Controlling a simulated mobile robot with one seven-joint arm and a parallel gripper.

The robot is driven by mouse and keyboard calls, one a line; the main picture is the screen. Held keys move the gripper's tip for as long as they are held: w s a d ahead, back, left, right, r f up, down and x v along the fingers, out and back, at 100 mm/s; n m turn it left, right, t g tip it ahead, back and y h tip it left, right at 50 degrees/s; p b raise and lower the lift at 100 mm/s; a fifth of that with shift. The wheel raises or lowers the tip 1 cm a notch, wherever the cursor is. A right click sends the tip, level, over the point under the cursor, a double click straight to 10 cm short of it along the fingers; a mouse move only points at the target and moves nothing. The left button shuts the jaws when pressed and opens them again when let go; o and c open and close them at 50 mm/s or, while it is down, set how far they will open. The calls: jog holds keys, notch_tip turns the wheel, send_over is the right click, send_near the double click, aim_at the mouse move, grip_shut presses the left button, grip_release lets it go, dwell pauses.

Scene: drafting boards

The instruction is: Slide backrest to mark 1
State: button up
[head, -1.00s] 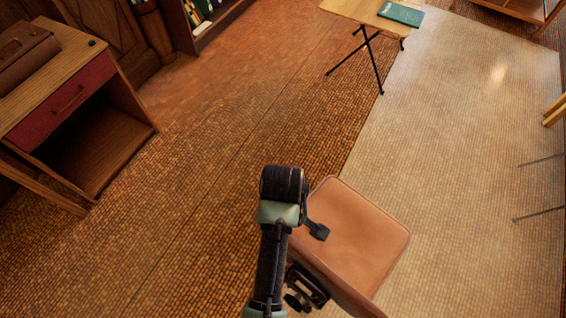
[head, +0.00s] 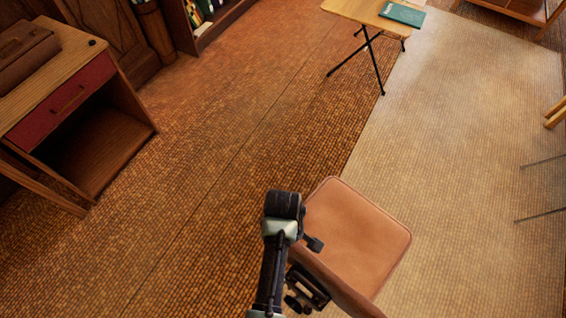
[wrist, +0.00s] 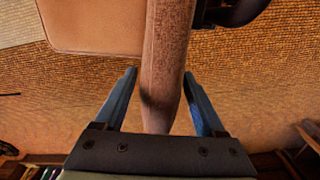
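The backrest (head: 345,288) is a brown curved panel along the near side of the tan chair seat (head: 358,232). In the wrist view the backrest (wrist: 165,60) shows edge-on as a long brown bar. My gripper (wrist: 160,98) is open, with one blue finger on each side of the bar's end and a visible gap on both sides. In the head view the gripper is mostly hidden by my arm; a dark part of it shows at the backrest's upper left end. The seat (wrist: 90,25) is left of the bar in the wrist view. I see no numbered mark.
A black fitting (head: 305,288) is beside the backrest, opposite the seat. A desk with a red drawer (head: 65,98) stands at the left. A folding table (head: 350,10) with a green book (head: 402,13) is at the back. The floor between is clear.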

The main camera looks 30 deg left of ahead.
grip_shut()
notch_tip(320, 180, down, 4)
jog(key=b, duration=0.2)
jog(key=shift+f+b, duration=0.1)
jog(key=shift+b, duration=0.2)
jog(key=shift+s, duration=0.1)
jog(key=shift+o, duration=1.7)
grip_release()
notch_tip(320, 180, up, 13)
jog(key=shift+r+p, duration=0.1)
jog(key=shift+p, duration=0.75)
